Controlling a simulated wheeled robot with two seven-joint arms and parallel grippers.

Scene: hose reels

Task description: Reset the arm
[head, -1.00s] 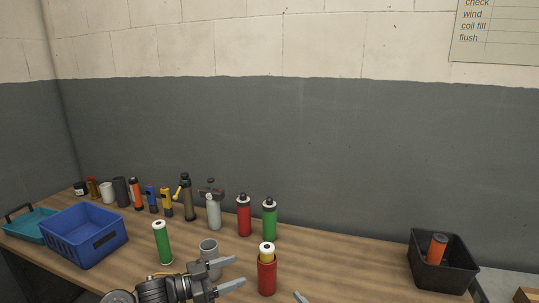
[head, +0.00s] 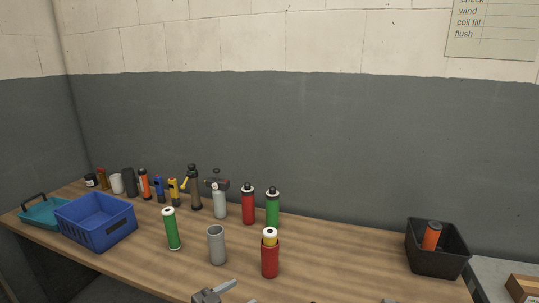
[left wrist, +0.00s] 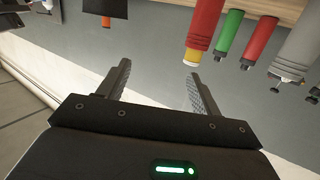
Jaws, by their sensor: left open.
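My left gripper (head: 244,291) is at the bottom edge of the head view, mostly cut off, in front of the workbench. In the left wrist view its two fingers (left wrist: 160,72) are apart with nothing between them. The red cylinder with a yellow, white-topped insert (head: 270,258) stands upright behind it; it also shows in the left wrist view (left wrist: 204,30), apart from the fingers.
On the wooden bench (head: 340,266) stand a grey cup (head: 217,246), a green cylinder (head: 172,230), a blue crate (head: 85,232), a teal tray (head: 36,217) and a black bin (head: 440,262) holding an orange cylinder (head: 432,236). Several bottles line the back. The bench's right-centre is clear.

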